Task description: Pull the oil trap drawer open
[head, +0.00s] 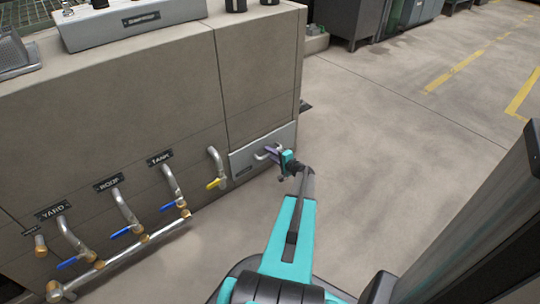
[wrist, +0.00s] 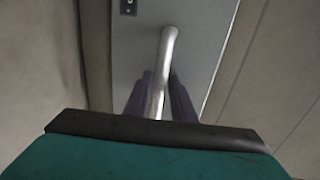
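The oil trap drawer has a grey front (head: 262,151) low at the right end of the beige cabinet. It looks shut, level with the panel around it. Its bent metal handle (head: 268,151) is at my gripper (head: 275,153). In the wrist view the handle (wrist: 168,48) runs down between my two purple fingers (wrist: 160,98), with the drawer front (wrist: 200,35) behind it. The fingers lie close on both sides of the handle. Whether they press on it I cannot tell. The near part of the fingers is hidden by the gripper body.
A yellow-levered valve (head: 215,183) sits just left of the drawer. Several blue-levered valves (head: 172,204) and a pipe (head: 125,256) run along the cabinet further left. The concrete floor (head: 400,150) to the right is clear.

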